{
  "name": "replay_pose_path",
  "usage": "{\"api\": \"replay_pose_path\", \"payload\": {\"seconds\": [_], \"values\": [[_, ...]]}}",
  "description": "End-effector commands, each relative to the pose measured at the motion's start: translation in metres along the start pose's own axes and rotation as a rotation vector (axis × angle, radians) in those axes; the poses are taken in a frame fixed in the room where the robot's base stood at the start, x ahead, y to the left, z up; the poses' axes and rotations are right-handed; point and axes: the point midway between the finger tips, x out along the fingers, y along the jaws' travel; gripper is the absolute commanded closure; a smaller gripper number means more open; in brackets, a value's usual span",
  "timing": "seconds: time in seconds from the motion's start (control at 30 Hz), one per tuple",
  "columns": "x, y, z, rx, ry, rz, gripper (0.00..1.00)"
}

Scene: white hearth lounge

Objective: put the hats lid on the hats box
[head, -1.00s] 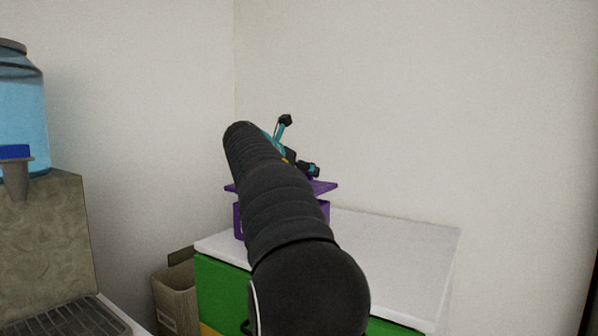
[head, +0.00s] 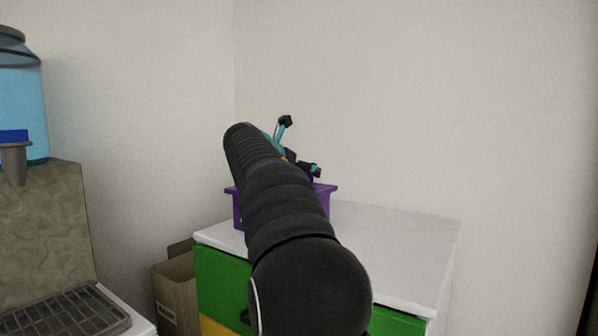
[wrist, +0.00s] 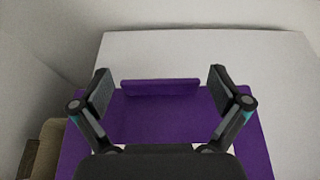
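The purple hats lid (head: 325,188) rests on the purple hats box (head: 238,210) at the back left of the white cabinet top. No gap shows between them at the visible edges. My arm hides much of both, and no label is readable. In the wrist view the lid (wrist: 150,115) fills the middle, with its raised handle bar (wrist: 160,87) across it. My gripper (wrist: 160,90) is open, one finger beyond each end of the handle, with a small gap on both sides. In the head view my gripper is just above the lid, partly hidden.
The white cabinet top (head: 400,245) is clear to the right of the box. A cardboard box (head: 175,295) stands on the left beside the cabinet. A water dispenser (head: 40,220) is at the far left. Walls close in behind and to the left.

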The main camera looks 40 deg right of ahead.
Motion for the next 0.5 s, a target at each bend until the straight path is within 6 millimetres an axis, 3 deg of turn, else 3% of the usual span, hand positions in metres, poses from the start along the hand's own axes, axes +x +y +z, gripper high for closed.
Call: {"api": "replay_pose_path", "payload": {"seconds": [0.3,0.5], "values": [[-0.003,0.0,0.0,0.0,0.0,0.0,0.0],[-0.028,0.001,0.0,0.0,-0.001,0.003,0.0]]}}
